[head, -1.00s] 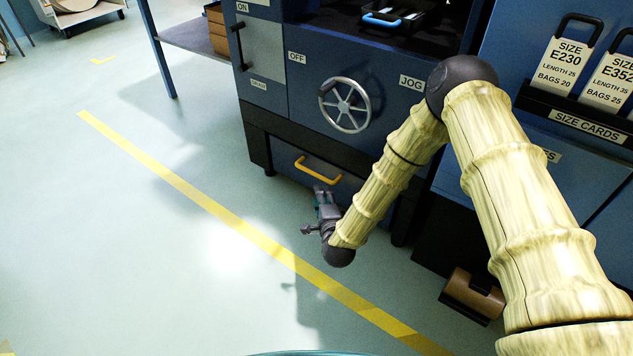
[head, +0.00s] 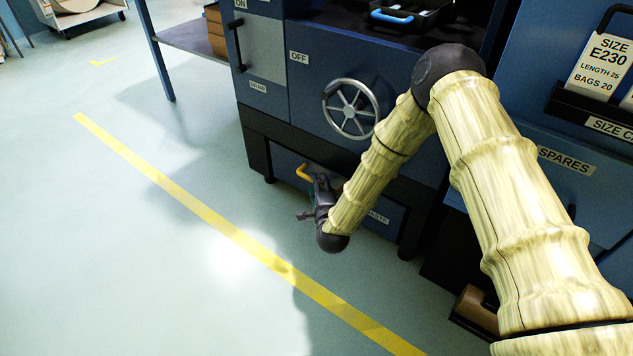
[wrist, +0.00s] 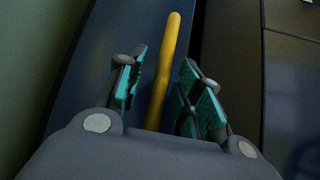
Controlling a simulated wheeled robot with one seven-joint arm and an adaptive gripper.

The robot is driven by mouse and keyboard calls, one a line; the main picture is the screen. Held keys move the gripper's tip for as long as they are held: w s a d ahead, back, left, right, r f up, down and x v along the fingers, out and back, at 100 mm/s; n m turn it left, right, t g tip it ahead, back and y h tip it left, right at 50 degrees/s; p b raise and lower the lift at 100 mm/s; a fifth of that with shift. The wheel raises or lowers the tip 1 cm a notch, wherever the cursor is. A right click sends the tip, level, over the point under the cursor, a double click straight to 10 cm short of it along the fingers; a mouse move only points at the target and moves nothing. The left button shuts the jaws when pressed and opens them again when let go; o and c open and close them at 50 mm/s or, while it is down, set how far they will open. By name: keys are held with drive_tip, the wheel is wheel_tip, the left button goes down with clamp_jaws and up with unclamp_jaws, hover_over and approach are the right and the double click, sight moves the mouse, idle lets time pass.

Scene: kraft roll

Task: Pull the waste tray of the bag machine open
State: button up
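The waste tray (head: 285,163) is a blue front low in the bag machine, under a black band, and looks shut. Its yellow handle (head: 304,173) shows partly in the head view; my gripper hides the rest. In the wrist view the handle (wrist: 166,70) runs lengthwise between my two green-padded fingers. My gripper (wrist: 163,72) is open around the handle, with a gap visible on both sides. In the head view my gripper (head: 319,182) is at the tray front, low above the floor.
A handwheel (head: 350,108) and a lever (head: 237,45) are on the machine above the tray. A SPARES drawer (head: 565,160) and a brown roll (head: 477,308) are at right. The floor before the tray is clear, crossed by a yellow line (head: 200,202).

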drive_tip(key=shift+w, duration=0.5)
drive_tip(key=shift+d, duration=0.1)
clamp_jaws()
